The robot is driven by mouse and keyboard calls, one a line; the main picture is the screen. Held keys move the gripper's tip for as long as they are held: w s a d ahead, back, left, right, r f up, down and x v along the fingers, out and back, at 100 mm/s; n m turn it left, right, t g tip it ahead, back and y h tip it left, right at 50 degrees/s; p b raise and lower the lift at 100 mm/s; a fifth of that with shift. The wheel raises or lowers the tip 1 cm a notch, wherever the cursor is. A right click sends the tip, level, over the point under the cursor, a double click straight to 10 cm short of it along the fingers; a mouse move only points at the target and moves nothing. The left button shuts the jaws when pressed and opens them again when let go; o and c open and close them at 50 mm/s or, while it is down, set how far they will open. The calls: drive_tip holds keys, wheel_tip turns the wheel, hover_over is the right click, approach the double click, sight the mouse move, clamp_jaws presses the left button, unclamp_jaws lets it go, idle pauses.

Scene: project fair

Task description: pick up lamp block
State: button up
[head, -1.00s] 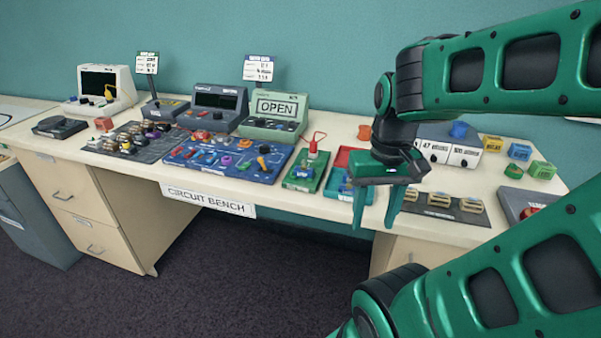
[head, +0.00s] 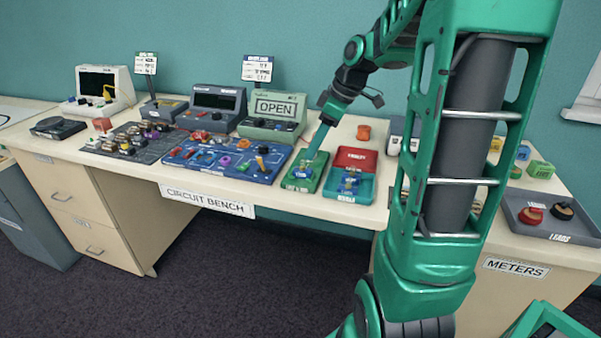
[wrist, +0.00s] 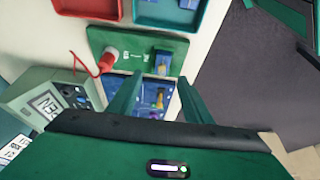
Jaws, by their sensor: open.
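I cannot tell for sure which piece is the lamp block. A small blue block (wrist: 162,63) sits on the near end of the green board (wrist: 138,48) in the wrist view; it also shows in the head view (head: 302,173). A red plug with a red lead (wrist: 108,58) stands at the board's other end. My gripper (wrist: 156,86) is open, fingers pointing down over the edge between the green board and the blue circuit board (wrist: 142,105). Small yellow parts (wrist: 160,98) show between the fingers. In the head view my gripper (head: 312,148) is above the green board and hides the plug.
Red and teal trays (head: 370,158) stand right of the green board. The OPEN instrument (head: 272,116) stands behind the blue board, near my gripper. A grey leads tray (head: 520,200) is at the right. My upper arm hides part of the right bench.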

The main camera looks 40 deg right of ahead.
sight(303, 168)
drive_tip(key=shift+s+x, duration=0.15)
drive_tip(key=shift+x, duration=1.85)
drive_tip(key=shift+s+x, duration=0.1)
drive_tip(key=shift+x, duration=1.85)
drive_tip(key=shift+c, duration=0.3)
clamp_jaws()
